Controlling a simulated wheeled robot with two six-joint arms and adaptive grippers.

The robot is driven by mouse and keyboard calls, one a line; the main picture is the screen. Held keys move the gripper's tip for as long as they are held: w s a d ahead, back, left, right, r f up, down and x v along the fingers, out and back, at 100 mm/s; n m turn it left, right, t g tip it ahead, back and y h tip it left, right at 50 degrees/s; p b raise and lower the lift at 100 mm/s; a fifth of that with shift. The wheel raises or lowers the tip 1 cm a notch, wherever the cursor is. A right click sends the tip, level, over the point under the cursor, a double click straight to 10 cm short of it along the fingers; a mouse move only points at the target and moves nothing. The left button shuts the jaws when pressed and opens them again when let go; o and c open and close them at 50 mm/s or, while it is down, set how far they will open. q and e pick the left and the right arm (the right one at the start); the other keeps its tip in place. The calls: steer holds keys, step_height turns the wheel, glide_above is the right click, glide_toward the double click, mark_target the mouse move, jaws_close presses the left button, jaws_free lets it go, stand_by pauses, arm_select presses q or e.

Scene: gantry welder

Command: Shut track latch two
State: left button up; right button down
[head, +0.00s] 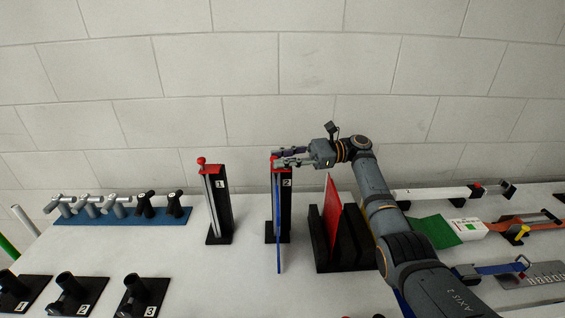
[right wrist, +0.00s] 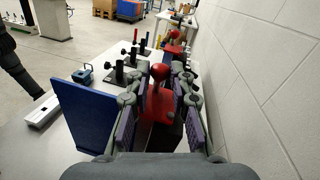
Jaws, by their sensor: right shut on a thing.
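Track latch two is the black post (head: 285,215) marked 2, with a red top and a red ball-knob lever (right wrist: 158,75). My right gripper (head: 276,158) is at the top of this post, coming from the right. In the right wrist view its two fingers (right wrist: 160,112) stand on either side of the red lever and are shut on it. My left gripper is not in view.
A similar post marked 1 (head: 219,210), with a red knob, stands to the left. A black rack (head: 345,250) holding a red panel (head: 332,210) is close on the right, by my arm. Black numbered holders (head: 70,297) are at front left. The wall is close behind.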

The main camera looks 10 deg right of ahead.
steer(key=shift+f+g, duration=0.1)
steer(key=shift+g, duration=0.3)
steer(key=c, duration=1.2)
jaws_free()
steer(key=shift+d, duration=3.75)
